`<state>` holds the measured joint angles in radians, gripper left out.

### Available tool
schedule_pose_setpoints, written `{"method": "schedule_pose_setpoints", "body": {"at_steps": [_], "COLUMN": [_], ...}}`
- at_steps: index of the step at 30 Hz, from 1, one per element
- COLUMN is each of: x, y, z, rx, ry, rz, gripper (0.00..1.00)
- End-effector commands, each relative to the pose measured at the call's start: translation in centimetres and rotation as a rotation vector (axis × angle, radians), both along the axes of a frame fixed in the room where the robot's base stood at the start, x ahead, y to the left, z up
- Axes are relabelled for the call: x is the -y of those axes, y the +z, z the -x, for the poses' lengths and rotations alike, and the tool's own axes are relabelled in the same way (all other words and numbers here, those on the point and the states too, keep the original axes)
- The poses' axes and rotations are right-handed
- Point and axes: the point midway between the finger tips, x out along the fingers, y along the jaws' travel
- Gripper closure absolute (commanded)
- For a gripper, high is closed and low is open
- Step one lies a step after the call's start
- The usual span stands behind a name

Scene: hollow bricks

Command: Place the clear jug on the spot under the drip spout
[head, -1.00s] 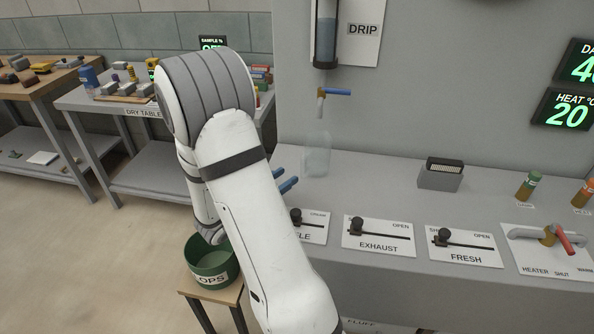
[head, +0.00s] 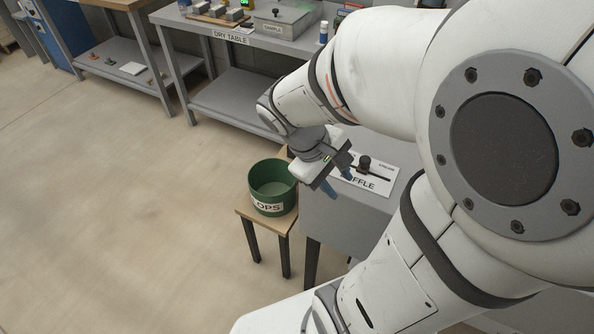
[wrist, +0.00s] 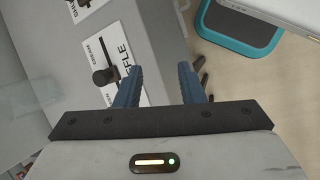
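My gripper (head: 339,181) is above the front left corner of the grey bench, beside the BAFFLE plate. The wrist view shows its two blue fingers (wrist: 160,68) spread apart with nothing between them. The clear jug and the drip spout are not visible in the head view now, where my arm covers much of the right side. In the wrist view I cannot make out the jug; a faint see-through shape at the left edge is too unclear to name.
The BAFFLE plate (head: 376,180) has a black slider knob. A green slops bucket (head: 272,199) stands on a small wooden stool (head: 262,222) left of the bench. The dry table (head: 230,39) with a sample box (head: 285,22) is behind. Open floor lies to the left.

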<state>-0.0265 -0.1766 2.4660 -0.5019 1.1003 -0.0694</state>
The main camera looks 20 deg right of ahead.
Motion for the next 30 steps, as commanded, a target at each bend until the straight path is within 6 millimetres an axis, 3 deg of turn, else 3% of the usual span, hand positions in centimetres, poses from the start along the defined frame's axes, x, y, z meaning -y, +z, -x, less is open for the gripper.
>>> {"method": "schedule_pose_setpoints", "body": {"at_steps": [3, 9, 20, 26, 30], "x": [-3.7, -7.6, -8.1, -8.1, -8.1], "y": [1.4, 3.5, 4.1, 5.7, 5.4], "z": [0.1, -0.5, -0.7, -0.6, -0.6], "rx": [0.214, 0.422, 0.465, 0.469, 0.468], "ry": [-0.145, -0.297, -0.331, -0.327, -0.326], "rz": [-0.194, -0.406, -0.454, -0.454, -0.453], "gripper": [0.65, 0.65, 0.65, 0.65, 0.65]}}
